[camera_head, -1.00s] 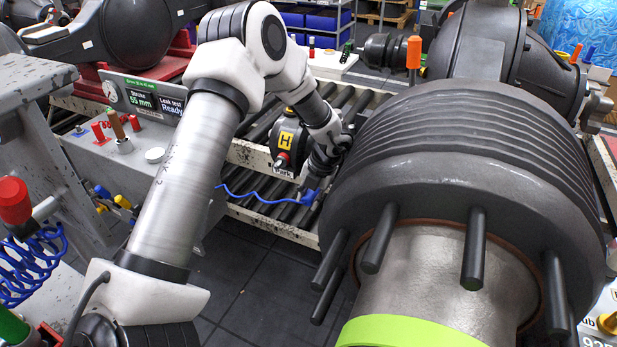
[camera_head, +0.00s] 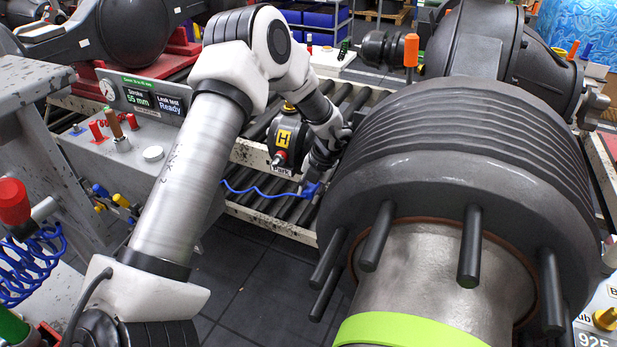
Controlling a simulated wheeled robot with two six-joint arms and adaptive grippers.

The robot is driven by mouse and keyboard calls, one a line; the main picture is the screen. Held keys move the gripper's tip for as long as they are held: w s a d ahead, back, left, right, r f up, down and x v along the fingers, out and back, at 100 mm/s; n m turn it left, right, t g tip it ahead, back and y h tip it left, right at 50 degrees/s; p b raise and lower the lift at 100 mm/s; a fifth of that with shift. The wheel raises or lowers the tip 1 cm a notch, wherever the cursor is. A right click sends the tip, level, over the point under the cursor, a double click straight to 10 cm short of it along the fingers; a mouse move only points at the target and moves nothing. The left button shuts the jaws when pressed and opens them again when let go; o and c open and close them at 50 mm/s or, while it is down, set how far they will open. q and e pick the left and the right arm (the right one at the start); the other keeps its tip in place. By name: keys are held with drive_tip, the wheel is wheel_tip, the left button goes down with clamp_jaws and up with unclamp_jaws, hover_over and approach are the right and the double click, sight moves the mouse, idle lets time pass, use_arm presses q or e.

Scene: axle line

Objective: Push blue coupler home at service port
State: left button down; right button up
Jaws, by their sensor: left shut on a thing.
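The blue coupler (camera_head: 309,191) sits at the fingertips of my left gripper (camera_head: 318,172), low beside the big drum. A wavy blue hose (camera_head: 250,189) runs from the coupler to the left. My left gripper is shut on the coupler. A black brake chamber (camera_head: 287,138) with a yellow "H" label stands just left of the gripper, with a white tag reading "Park" below it. I cannot make out the service port or whether the coupler touches one. My right gripper is not in view.
The large dark drum (camera_head: 450,140) with several studs fills the right side close to the gripper. A roller conveyor (camera_head: 265,215) lies behind and below. A test panel (camera_head: 145,100) reads "Stroke 55 mm" and "Leak test Ready". A coiled blue hose (camera_head: 30,265) is at far left.

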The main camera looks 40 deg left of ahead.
use_arm(q)
drive_tip(key=shift+w+a, duration=0.2)
drive_tip(key=shift+w, duration=0.35)
drive_tip(key=shift+w+a, duration=0.15)
drive_tip(key=shift+w, duration=0.4)
drive_tip(key=c, duration=0.8)
unclamp_jaws()
drive_tip(key=shift+o, duration=0.2)
drive_tip(key=shift+r, duration=0.1)
drive_tip(key=v, duration=1.1)
drive_tip(key=shift+d+r, duration=0.15)
drive_tip(key=shift+r, duration=0.2)
drive_tip(key=shift+w, duration=0.1)
